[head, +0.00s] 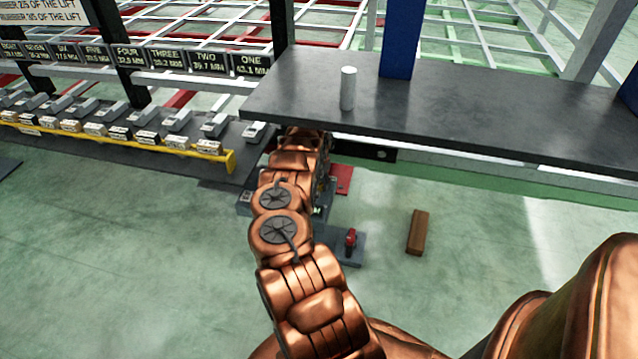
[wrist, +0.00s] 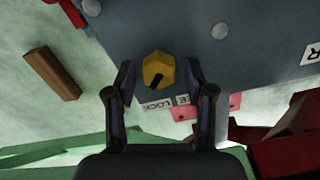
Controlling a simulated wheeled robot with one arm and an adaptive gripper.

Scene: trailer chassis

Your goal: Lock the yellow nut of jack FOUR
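In the wrist view, a yellow nut (wrist: 158,70) with a dark pointer mark sits on a grey plate (wrist: 225,55). My gripper (wrist: 158,82) is open, with one finger on each side of the nut; I cannot tell whether either finger touches it. A label reading LOCK (wrist: 157,105) and a partly covered label lie just below the nut. In the head view, my copper arm reaches down beside the dark shelf, and my gripper and the nut are hidden. The sign FOUR (head: 130,56) hangs at the upper left.
A dark shelf (head: 450,105) with a white cylinder (head: 348,88) on it overhangs my arm. A brown block (head: 418,232) lies on the floor, also in the wrist view (wrist: 52,73). A red-handled part (head: 350,241) stands on a grey base. A yellow rail (head: 110,140) runs at left.

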